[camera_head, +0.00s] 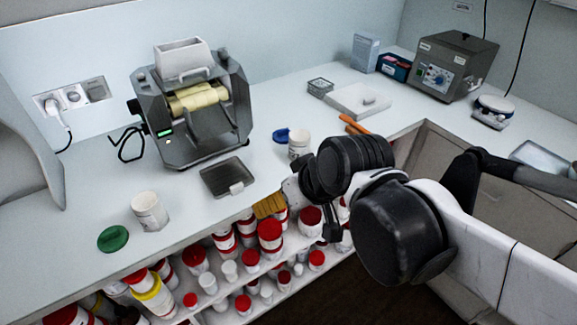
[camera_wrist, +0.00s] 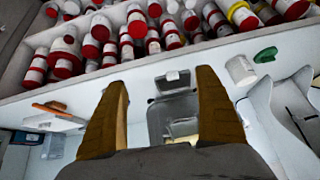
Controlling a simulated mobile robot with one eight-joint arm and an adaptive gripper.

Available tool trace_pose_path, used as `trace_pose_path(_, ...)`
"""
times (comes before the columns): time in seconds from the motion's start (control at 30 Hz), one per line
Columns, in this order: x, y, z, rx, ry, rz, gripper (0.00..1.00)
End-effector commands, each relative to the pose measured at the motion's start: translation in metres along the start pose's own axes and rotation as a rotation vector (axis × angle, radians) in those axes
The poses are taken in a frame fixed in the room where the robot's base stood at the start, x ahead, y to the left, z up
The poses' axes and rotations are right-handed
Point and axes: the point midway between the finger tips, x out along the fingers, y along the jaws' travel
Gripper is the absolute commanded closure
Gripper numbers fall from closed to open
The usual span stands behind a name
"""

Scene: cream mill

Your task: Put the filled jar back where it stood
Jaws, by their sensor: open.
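A white jar (camera_head: 149,211) stands upright on the counter at left, with a green lid (camera_head: 113,239) lying beside it. Another white jar (camera_head: 299,143) stands right of the mill, next to a blue lid (camera_head: 281,135). Both jars look lidless; I cannot tell which is filled. My gripper (camera_head: 270,206) is at the counter's front edge, between the two jars and apart from both. In the wrist view my gripper (camera_wrist: 161,82) has its ochre fingers spread with nothing between them. The first jar (camera_wrist: 240,70) and green lid (camera_wrist: 265,55) are to its right there.
The roller mill (camera_head: 196,105) stands at the back, with a dark tray (camera_head: 228,177) in front. An orange-handled tool (camera_head: 354,124) and a white scale-like plate (camera_head: 358,100) lie to the right. Shelves below hold several red-lidded jars (camera_head: 270,236). Counter between left jar and tray is clear.

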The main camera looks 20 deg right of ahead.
Motion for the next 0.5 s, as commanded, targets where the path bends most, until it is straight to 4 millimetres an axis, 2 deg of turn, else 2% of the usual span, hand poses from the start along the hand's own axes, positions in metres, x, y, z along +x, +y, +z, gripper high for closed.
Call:
trace_pose_path(0.1,-0.018,0.022,0.020,0.080,0.005,0.103,0.18)
trace_pose_path(0.2,-0.026,0.032,0.028,0.119,0.011,0.150,0.18)
trace_pose_path(0.5,-0.029,0.036,0.030,0.136,0.015,0.168,0.18)
